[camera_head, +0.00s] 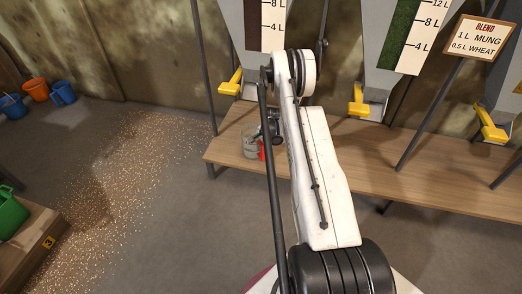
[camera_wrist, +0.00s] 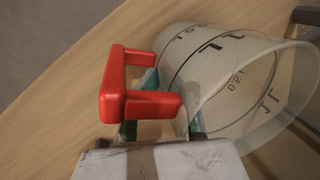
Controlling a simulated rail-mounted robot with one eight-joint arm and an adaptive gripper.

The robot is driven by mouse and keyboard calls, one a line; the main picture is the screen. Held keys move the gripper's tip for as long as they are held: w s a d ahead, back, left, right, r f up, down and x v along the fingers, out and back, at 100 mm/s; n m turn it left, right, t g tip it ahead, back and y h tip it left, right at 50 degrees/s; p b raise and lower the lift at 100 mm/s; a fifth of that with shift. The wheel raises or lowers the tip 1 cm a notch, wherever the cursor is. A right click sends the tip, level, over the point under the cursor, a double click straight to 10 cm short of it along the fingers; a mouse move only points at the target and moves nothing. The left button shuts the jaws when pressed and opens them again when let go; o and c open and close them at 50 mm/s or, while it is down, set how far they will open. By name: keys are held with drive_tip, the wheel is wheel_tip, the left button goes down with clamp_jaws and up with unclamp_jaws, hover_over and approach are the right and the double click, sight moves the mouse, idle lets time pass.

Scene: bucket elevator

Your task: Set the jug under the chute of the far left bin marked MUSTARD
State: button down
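The jug (camera_wrist: 235,85) is translucent with dark volume markings and a red handle (camera_wrist: 112,85). In the head view the jug (camera_head: 250,143) stands near the left end of the wooden bench, with its red handle facing right. My gripper (camera_head: 270,128) is at the handle side of the jug. In the wrist view its teal finger pads show by the handle, partly hidden behind it; I cannot tell whether they are closed on it. The leftmost bin visible (camera_head: 236,22) holds dark contents and has a yellow chute (camera_head: 231,83) above and left of the jug. No MUSTARD label is visible.
The wooden bench (camera_head: 375,160) runs right under more bins with yellow chutes (camera_head: 358,100). Metal posts (camera_head: 428,112) stand along its front. A BLEND sign (camera_head: 480,38) hangs at right. Spilled grain (camera_head: 130,165), buckets (camera_head: 37,90) and a green can (camera_head: 10,213) are at left.

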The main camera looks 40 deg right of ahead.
drive_tip(key=shift+f, duration=0.15)
drive_tip(key=c, duration=1.9)
unclamp_jaws()
drive_tip(key=shift+f, duration=0.1)
drive_tip(key=p+v, duration=0.4)
drive_tip(key=v, duration=0.8)
